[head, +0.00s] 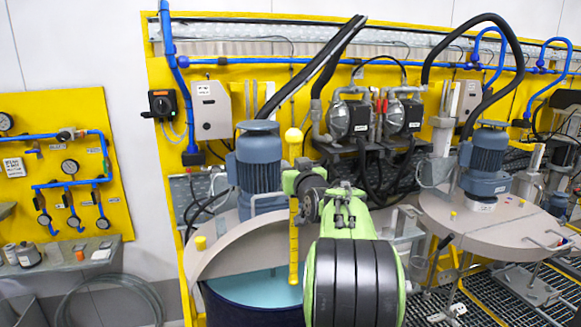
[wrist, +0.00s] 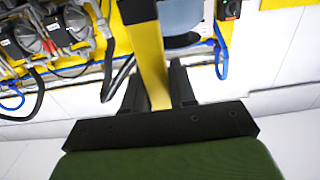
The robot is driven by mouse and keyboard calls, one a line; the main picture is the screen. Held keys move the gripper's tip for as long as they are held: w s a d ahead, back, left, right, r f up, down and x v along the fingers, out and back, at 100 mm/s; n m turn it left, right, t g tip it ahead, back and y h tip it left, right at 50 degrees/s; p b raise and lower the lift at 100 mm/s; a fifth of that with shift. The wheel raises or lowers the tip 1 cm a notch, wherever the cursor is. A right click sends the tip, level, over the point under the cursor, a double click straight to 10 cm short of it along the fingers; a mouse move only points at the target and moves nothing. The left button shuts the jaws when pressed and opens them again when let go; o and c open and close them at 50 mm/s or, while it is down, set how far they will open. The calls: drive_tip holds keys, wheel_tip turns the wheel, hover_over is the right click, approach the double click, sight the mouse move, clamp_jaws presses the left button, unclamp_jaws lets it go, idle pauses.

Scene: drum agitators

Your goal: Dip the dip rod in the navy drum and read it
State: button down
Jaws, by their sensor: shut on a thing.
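The yellow dip rod (head: 294,240) stands upright in the head view, with a round yellow knob at its top. My gripper (head: 297,185) is shut on the rod below the knob. In the wrist view the rod (wrist: 148,55) runs between the two dark fingers of my gripper (wrist: 157,78). The navy drum (head: 235,312) is below, with a pale blue interior showing through the open part of its top. The rod's lower end shows in front of that opening; I cannot tell its depth against the drum or any reading on it.
A grey lid (head: 225,255) with a blue motor (head: 259,165) covers part of the drum. A second lidded drum top (head: 480,220) with its own motor (head: 487,160) stands at right. Pumps (head: 350,118) and hoses line the yellow wall behind. A gauge panel (head: 60,165) hangs at left.

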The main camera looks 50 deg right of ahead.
sight(294, 278)
drive_tip(key=f+b, duration=0.9)
drive_tip(key=f, duration=0.1)
drive_tip(key=f+b, duration=2)
drive_tip(key=shift+w+d+f, duration=0.15)
drive_tip(key=shift+w+f, duration=0.15)
drive_tip(key=shift+f, duration=0.1)
drive_tip(key=shift+r, duration=0.15)
drive_tip(key=shift+f+b, duration=0.5)
drive_tip(key=shift+b, duration=0.2)
drive_tip(key=shift+s+f+b, duration=0.1)
drive_tip(key=shift+f+b, duration=0.2)
drive_tip(key=shift+b, duration=0.1)
drive_tip(key=shift+f+b, duration=0.55)
drive_tip(key=shift+b, duration=0.05)
drive_tip(key=shift+f+b, duration=0.3)
drive_tip(key=shift+b, duration=0.4)
drive_tip(key=shift+r, duration=0.1)
